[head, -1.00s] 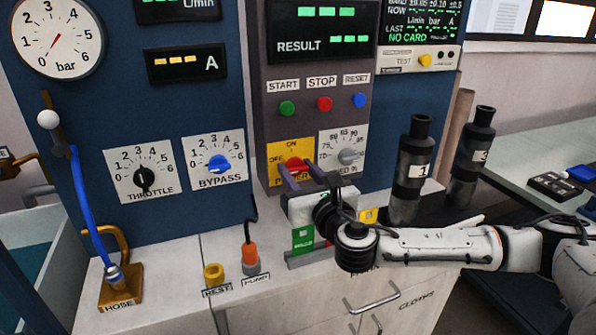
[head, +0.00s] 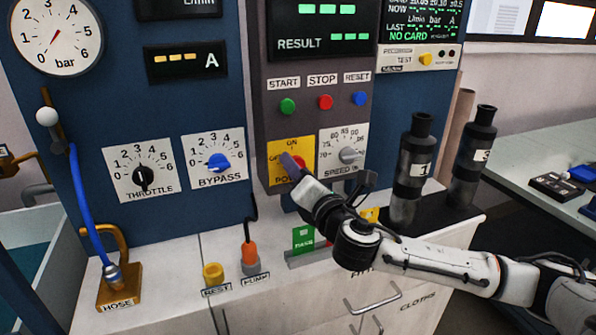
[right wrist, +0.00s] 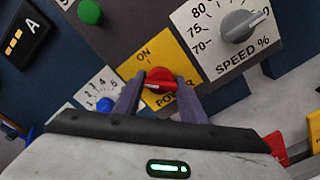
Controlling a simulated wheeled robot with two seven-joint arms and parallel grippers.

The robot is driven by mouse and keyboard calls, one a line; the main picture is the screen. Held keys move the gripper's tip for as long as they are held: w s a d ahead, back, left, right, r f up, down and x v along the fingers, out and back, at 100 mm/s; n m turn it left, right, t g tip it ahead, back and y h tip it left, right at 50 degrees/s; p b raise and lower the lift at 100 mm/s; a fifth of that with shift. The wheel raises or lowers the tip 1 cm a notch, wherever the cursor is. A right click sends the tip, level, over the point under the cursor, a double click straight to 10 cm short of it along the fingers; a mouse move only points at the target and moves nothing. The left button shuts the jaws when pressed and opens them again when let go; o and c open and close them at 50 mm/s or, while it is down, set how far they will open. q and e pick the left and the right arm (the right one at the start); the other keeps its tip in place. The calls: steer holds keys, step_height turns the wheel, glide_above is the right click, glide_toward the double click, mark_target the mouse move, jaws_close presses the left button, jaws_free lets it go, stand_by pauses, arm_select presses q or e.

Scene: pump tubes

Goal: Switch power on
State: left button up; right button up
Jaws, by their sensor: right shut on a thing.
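The red power knob (head: 299,161) sits on a yellow plate (head: 277,149) marked OFF and ON, low on the grey panel. It also shows in the right wrist view (right wrist: 161,80), with a white mark toward its left end there. My right gripper (head: 290,166) is at the plate, shut on the knob, with one finger on each side of it in the right wrist view (right wrist: 160,95). The gripper is tilted, and its fingers partly hide the OFF and POWER lettering. I cannot tell the knob's exact setting. My left gripper is not in view.
The speed knob (head: 350,155) is just right of the power plate. Start (head: 287,106), stop (head: 325,102) and reset (head: 359,100) buttons are above. The bypass knob (head: 219,162) is to the left. Two dark cylinders (head: 410,170) (head: 472,160) stand on the right.

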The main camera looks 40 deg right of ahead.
steer(key=m, duration=0.4)
steer(key=shift+m, duration=2.4)
steer(key=o, duration=1.1)
steer(key=shift+c, duration=0.2)
steer(key=b+v, duration=0.1)
steer(key=v, duration=0.9)
steer(key=shift+s, duration=0.15)
steer(key=shift+a, duration=0.1)
